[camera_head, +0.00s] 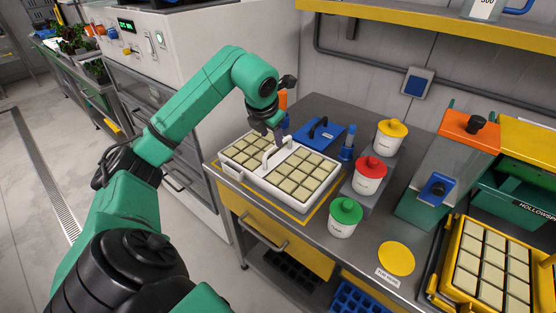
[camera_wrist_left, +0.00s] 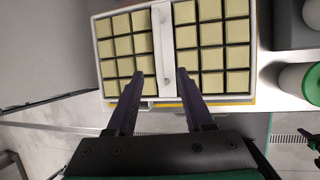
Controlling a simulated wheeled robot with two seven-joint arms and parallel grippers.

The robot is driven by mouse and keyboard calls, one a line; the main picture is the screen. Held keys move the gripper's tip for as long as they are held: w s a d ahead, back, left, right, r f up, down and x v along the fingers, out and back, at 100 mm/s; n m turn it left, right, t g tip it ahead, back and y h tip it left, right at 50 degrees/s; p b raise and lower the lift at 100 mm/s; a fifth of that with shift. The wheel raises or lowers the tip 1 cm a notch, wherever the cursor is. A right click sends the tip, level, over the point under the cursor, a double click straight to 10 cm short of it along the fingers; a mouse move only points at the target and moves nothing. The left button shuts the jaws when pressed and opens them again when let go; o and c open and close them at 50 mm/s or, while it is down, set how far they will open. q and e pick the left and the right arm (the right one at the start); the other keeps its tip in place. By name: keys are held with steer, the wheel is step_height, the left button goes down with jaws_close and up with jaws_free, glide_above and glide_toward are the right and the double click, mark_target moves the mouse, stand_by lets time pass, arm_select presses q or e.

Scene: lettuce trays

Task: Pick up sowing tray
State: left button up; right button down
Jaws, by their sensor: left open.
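The sowing tray (camera_head: 254,184) is a white tray with two blocks of pale square cells and a raised white handle (camera_head: 266,160) across its middle. It sits on the left end of the grey workbench. In the left wrist view the tray (camera_wrist_left: 97,62) lies beneath the fingers, with the handle (camera_wrist_left: 162,35) between the lines of the two fingers. My left gripper (camera_head: 271,139) is open, over the tray at the handle; its fingers (camera_wrist_left: 160,74) are apart and hold nothing. Contact with the handle cannot be told. My right gripper is not in view.
Tubs with yellow (camera_head: 393,128), red (camera_head: 371,166) and green (camera_head: 346,209) lids stand right of the tray. A blue flat tool (camera_head: 318,134) lies behind it. A yellow-framed tray (camera_head: 447,262) is farther right. A yellow-edged shelf (camera_head: 430,25) overhangs the back.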

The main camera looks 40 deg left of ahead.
mark_target(275, 147)
arm_select(q)
steer(key=x, duration=0.3)
steer(key=shift+w+a+f+p, duration=0.2)
steer(key=shift+w+a+p, duration=0.1)
steer(key=shift+w, duration=0.05)
steer(key=p+x, duration=0.1)
steer(key=x, duration=0.3)
steer(key=shift+d+f+p, duration=0.15)
steer(key=shift+p, duration=0.15)
steer(key=shift+w+f, duration=0.1)
steer(key=shift+f, duration=0.25)
jaws_close()
steer(key=shift+w, duration=0.1)
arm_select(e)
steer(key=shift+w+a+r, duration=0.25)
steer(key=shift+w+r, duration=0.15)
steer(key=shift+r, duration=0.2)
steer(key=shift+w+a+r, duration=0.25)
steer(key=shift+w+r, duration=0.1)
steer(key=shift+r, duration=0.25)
